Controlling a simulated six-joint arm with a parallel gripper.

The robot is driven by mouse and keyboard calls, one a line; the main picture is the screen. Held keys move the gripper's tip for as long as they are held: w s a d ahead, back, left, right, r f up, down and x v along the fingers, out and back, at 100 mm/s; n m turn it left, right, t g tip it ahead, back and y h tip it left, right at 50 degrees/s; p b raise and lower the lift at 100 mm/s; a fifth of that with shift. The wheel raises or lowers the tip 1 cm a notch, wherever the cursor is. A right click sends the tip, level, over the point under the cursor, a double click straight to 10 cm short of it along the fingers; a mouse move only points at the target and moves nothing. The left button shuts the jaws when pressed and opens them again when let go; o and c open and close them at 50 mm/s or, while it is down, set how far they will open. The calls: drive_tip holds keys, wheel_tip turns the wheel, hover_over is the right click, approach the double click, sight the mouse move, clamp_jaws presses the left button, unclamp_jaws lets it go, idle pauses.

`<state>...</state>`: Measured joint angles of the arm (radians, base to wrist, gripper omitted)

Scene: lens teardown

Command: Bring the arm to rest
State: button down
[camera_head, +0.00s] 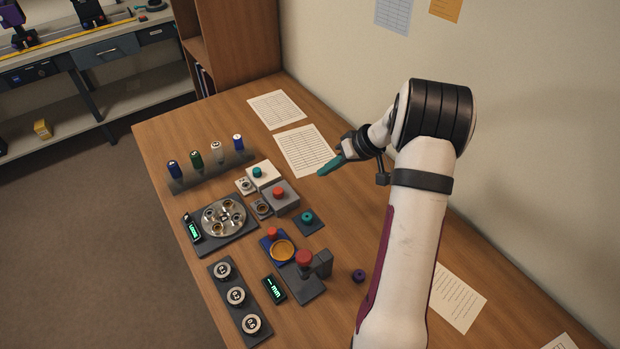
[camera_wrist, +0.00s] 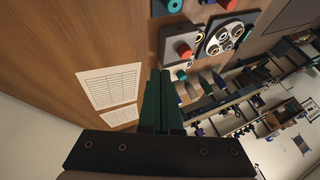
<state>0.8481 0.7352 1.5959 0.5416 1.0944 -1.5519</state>
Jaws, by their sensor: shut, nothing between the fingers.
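My gripper (camera_head: 325,171) is raised above the right side of the wooden table (camera_head: 350,235), with its green fingers pointing left over a printed sheet. In the wrist view my gripper (camera_wrist: 161,85) has its two green fingers together, with nothing between them. It touches nothing that I can see. My white arm rises from the lower right and bends at a dark joint.
A round metal tray (camera_head: 224,217), several coloured bottles in a rack (camera_head: 212,172), red-button boxes (camera_head: 281,195), a press (camera_head: 304,275) and a strip of round parts (camera_head: 237,297) stand left of my arm. Paper sheets (camera_head: 305,150) lie at the back. A wall (camera_head: 540,130) bounds the right.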

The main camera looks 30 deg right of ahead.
drive_tip(key=s+a+r+g, duration=0.25)
drive_tip(key=a+r, duration=0.25)
drive_tip(key=a, duration=0.3)
drive_tip(key=s+a+r+g, duration=0.1)
drive_tip(key=s+a+r, duration=0.3)
drive_tip(key=a, duration=0.5)
drive_tip(key=s+a+r+m+g, duration=0.2)
drive_tip(key=s+a+r, duration=0.1)
drive_tip(key=s+a, duration=0.7)
drive_tip(key=s+a+f+m+h, duration=0.1)
drive_tip(key=s+a+h, duration=0.1)
drive_tip(key=s, duration=0.9)
drive_tip(key=shift+f+m+g+h, duration=0.15)
drive_tip(key=shift+m+g+h, duration=0.15)
drive_tip(key=shift+g, duration=0.05)
drive_tip(key=shift+s, duration=0.1)
